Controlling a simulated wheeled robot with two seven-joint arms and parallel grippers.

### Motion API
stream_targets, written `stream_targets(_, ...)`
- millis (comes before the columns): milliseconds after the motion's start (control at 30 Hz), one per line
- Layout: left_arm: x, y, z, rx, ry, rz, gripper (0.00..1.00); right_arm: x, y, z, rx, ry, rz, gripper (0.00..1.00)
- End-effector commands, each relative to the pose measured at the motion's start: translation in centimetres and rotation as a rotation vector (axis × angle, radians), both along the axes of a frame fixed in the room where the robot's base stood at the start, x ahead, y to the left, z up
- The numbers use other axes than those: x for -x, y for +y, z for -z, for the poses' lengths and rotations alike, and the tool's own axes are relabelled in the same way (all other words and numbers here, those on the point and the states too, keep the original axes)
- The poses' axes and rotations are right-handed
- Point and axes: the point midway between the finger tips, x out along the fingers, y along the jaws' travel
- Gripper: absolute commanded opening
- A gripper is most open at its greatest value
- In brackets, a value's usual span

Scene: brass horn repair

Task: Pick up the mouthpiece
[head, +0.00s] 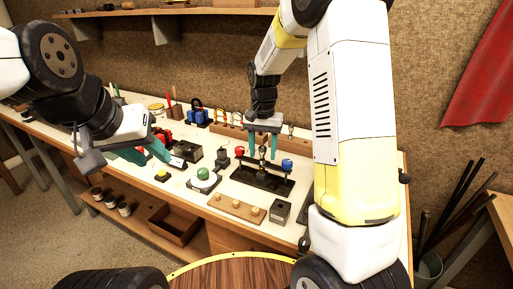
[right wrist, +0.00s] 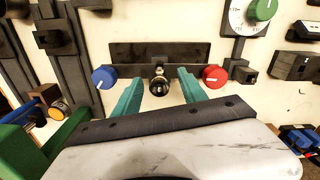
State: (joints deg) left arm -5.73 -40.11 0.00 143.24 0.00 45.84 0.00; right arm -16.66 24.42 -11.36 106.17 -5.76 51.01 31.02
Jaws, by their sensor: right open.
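The mouthpiece looks to be the small upright piece with a dark round end (right wrist: 159,88) in the right wrist view, standing at the middle of a black fixture (right wrist: 140,50) between a blue and a red knob. The fixture also shows in the head view (head: 262,181). My right gripper (head: 263,152) is open, pointing down over the fixture. In the right wrist view its teal fingers stand on either side of the mouthpiece, with a gap visible on both sides. My left gripper (head: 144,152) is over the left part of the bench, its teal fingers apart and nothing seen between them.
A wooden block with several pegs (head: 236,208) and a small grey box (head: 279,212) lie in front of the fixture. A white dial with a green knob (head: 203,178) is left of it. Padlocks and tools line the bench's back. A round wooden table (head: 235,275) is nearest me.

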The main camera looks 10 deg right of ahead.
Motion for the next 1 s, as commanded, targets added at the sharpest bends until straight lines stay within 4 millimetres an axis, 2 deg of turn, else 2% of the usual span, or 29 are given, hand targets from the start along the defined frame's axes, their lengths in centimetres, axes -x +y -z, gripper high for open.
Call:
stream_targets(267, 0.0, 0.0, 0.0, 0.0, 0.0, 0.0, 0.36, -0.02, -0.01, 0.34, -0.001, -0.001, 0.0, 0.47)
stream_targets(500, 0.0, 0.0, 0.0, 0.0, 0.0, 0.0, 0.36, -0.01, 0.01, 0.31, -0.001, -0.001, 0.0, 0.0)
stream_targets(833, 0.0, 0.0, 0.0, 0.0, 0.0, 0.0, 0.36, -0.02, 0.01, 0.24, -0.001, -0.001, 0.0, 0.0)
stream_targets(1000, 0.0, 0.0, 0.0, 0.0, 0.0, 0.0, 0.36, -0.04, 0.03, -0.52, -0.001, -0.003, 0.0, 0.0)
